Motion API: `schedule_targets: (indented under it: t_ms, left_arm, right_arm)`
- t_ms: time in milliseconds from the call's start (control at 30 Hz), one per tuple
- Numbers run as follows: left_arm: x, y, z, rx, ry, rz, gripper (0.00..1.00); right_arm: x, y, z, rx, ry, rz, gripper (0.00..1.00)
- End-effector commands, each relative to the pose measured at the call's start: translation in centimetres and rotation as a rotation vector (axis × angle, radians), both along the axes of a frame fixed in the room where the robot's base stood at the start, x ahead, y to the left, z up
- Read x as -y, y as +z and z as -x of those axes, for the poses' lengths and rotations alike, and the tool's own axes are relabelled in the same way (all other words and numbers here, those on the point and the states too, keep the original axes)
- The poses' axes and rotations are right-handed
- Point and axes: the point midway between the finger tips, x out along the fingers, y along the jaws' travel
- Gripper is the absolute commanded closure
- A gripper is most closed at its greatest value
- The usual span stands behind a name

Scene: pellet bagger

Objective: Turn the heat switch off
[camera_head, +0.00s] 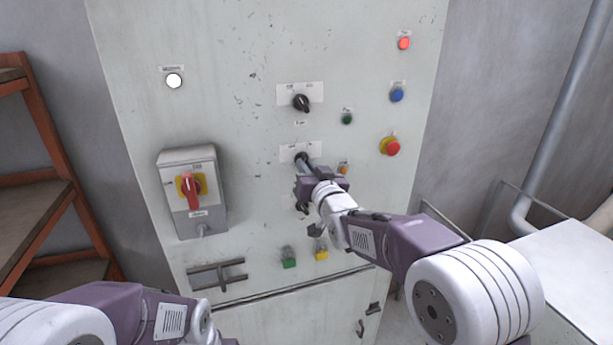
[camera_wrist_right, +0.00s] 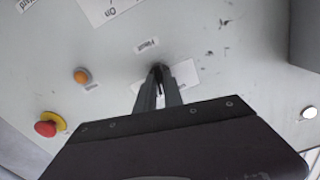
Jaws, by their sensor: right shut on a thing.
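The grey control panel (camera_head: 240,110) carries two black rotary switches on white label plates. The upper switch (camera_head: 301,102) stands free. The lower switch (camera_head: 302,158) is partly hidden by my right gripper (camera_head: 303,165), whose fingers are shut on its knob. In the right wrist view, the fingers of my right gripper (camera_wrist_right: 158,85) close around the black knob (camera_wrist_right: 158,70) in front of its white plate (camera_wrist_right: 185,80). My left gripper is out of view; only my left arm shows at the lower left.
Near my right gripper are an orange button (camera_head: 343,168), a red-yellow emergency stop (camera_head: 390,146) and a green button (camera_head: 347,118). A grey box with a red handle (camera_head: 190,190) juts out at left. An orange shelf (camera_head: 45,190) stands at far left, a white table (camera_head: 575,265) at right.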

Motion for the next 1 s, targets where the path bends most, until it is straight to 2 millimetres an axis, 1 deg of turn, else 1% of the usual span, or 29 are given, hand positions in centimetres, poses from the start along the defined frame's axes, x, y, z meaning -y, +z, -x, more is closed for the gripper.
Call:
schedule_targets:
  t_ms: [33, 400, 700, 1000]
  left_arm:
    - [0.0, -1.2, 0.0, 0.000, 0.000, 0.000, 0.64]
    - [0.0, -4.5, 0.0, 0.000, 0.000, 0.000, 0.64]
    - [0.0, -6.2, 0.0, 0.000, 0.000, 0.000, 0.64]
    - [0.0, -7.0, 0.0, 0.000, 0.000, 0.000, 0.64]
  right_arm:
    - [0.0, -0.5, 0.0, 0.016, -0.001, 0.041, 1.00]
    - [0.1, -0.4, 0.0, 0.121, -0.001, 0.366, 1.00]
    - [0.1, -0.2, 0.0, 0.186, -0.001, 0.569, 1.00]
    - [0.1, -0.1, 0.0, 0.221, 0.000, 0.680, 1.00]
